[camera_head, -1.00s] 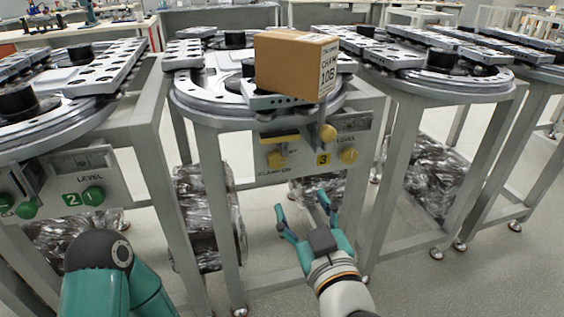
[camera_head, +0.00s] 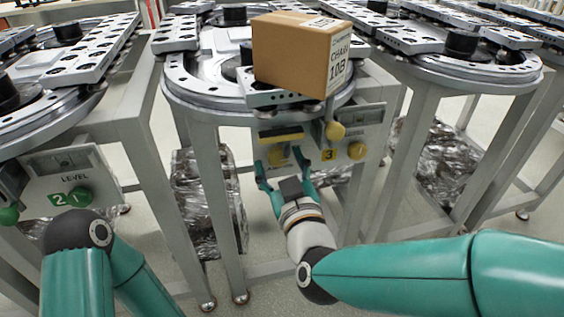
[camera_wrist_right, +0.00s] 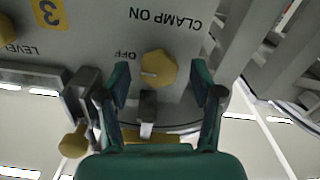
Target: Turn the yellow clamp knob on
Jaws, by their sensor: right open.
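The yellow clamp knob (camera_head: 278,156) is on the front panel of station 3. In the right wrist view, the clamp knob (camera_wrist_right: 160,69) sits beside upside-down "OFF" and "CLAMP ON" lettering, with a pale mark on its side nearest "OFF". My right gripper (camera_head: 283,170) is in front of the panel just below the knob. In the right wrist view its two fingers (camera_wrist_right: 161,84) are spread, one on each side of the knob, with gaps on both sides. Contact is not visible. Only my left arm shows at the lower left of the head view; its gripper is out of frame.
A yellow level knob (camera_head: 357,150) and a yellow-ended lever (camera_head: 335,131) are on the same panel. A cardboard box (camera_head: 292,55) sits on the ring track (camera_head: 200,95) above. Station 2 with green knobs (camera_head: 80,197) stands left. Wrapped bundles (camera_head: 205,215) lie below.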

